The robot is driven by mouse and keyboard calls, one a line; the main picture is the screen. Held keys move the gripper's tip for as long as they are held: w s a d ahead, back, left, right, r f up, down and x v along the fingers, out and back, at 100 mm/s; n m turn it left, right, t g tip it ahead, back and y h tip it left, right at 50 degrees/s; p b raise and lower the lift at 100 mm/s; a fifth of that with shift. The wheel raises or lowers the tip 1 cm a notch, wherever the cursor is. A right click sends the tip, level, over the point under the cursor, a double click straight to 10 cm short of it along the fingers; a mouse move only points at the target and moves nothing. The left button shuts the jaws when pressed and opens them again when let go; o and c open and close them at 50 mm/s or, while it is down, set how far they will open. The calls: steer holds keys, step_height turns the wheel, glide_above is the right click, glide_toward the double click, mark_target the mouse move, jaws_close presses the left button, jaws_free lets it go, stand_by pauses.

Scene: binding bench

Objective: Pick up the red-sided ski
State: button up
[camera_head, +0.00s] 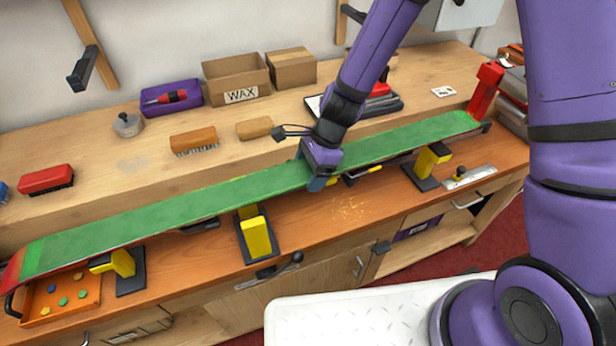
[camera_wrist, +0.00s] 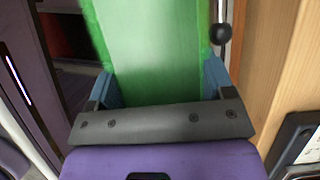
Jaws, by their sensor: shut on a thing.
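The ski (camera_head: 230,192) is long, with a green face and red at its tip and tail. It runs across the bench from lower left to upper right in the head view. My gripper (camera_head: 318,178) is shut on the ski near its middle, with one blue finger at each edge. In the wrist view the green ski (camera_wrist: 155,50) lies between the two blue fingers. The ski is above or on several yellow-and-black supports (camera_head: 257,235); I cannot tell whether it touches them.
Behind the ski are brushes (camera_head: 194,141), a purple tray (camera_head: 171,98), cardboard boxes (camera_head: 236,78) and a red-and-black iron (camera_head: 380,100). An orange tray (camera_head: 62,303) with small colored pieces lies under the left end. A white ribbed surface (camera_head: 340,318) is in front.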

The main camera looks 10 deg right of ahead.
step_height(320, 180, up, 18)
steer(key=shift+r, duration=0.25)
stand_by(0.8)
